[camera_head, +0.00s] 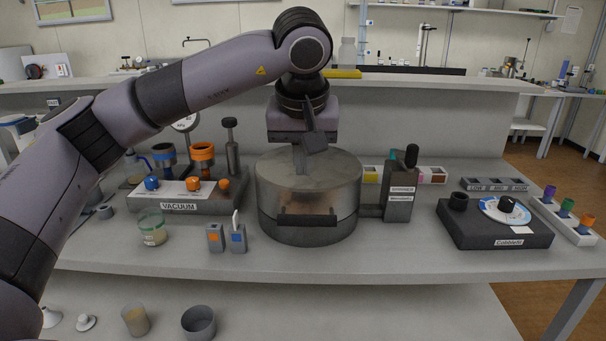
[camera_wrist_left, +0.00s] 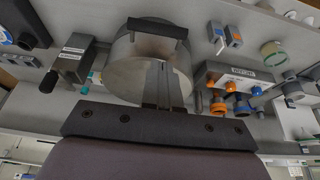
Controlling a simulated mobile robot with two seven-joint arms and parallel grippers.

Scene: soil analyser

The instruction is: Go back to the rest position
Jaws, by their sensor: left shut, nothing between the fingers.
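My left gripper (camera_head: 301,168) points down over the round metal analyser drum (camera_head: 307,214) in the middle of the bench. It is shut and holds nothing. In the left wrist view, the shut fingers (camera_wrist_left: 162,68) show in front of the drum (camera_wrist_left: 130,76); I cannot tell whether they touch its lid. The drum's lid is closed and a dark handle bar (camera_head: 306,221) is on its front. My left arm (camera_head: 160,100) reaches in from the left and bends down at the wrist. My right gripper does not show.
A vacuum unit (camera_head: 180,206) stands left of the drum, with a glass jar (camera_head: 152,229) and two small grey blocks in front. A control post (camera_head: 400,197) adjoins the drum's right side. A dark dial unit (camera_head: 495,226) stands further right. The front bench strip is clear.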

